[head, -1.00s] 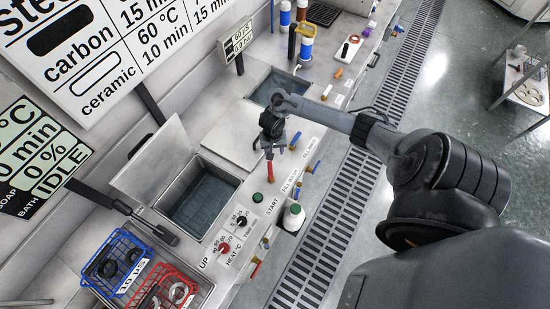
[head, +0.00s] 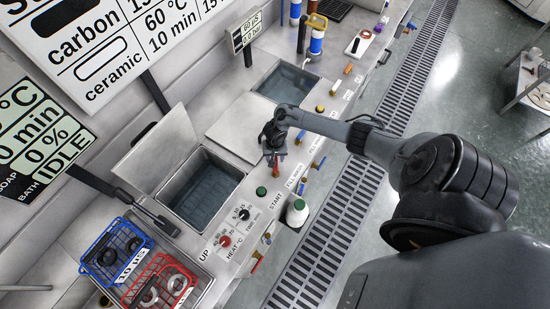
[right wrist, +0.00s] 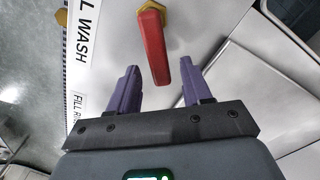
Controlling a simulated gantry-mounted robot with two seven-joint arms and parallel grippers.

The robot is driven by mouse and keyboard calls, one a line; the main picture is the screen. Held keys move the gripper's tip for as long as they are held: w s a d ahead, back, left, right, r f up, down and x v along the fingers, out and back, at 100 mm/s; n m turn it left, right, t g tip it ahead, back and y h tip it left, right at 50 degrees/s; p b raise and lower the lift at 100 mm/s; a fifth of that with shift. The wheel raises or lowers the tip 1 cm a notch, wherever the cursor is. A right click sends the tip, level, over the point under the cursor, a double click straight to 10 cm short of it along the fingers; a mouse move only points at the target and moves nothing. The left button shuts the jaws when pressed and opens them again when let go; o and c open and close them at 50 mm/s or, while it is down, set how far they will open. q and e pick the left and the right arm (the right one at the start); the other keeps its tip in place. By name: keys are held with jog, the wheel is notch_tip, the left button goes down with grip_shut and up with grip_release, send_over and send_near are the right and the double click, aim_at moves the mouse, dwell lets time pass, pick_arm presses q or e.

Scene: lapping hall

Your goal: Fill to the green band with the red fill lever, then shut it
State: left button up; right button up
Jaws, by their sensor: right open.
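The red fill lever (right wrist: 155,48) shows in the right wrist view beside the "FILL WASH" label, hanging from a brass fitting. Its lower end reaches toward the gap between the purple fingers of my right gripper (right wrist: 160,78), which is open. In the head view my right gripper (head: 274,154) is over the lever and hides most of it. The wash tank (head: 240,174) stands open at left of it, with dark bluish water or floor inside. I cannot make out a green band. My left gripper is not in view.
Blue (head: 105,249) and red (head: 181,283) baskets holding rings stand at the lower left. A second tank (head: 290,82) lies farther back. A blue-handled lever (head: 318,164) sits at the front edge. The bath display (head: 38,150) reads IDLE.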

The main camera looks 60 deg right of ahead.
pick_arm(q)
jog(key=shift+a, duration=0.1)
pick_arm(e)
jog(key=shift+f, duration=0.15)
grip_shut()
dwell(0.3)
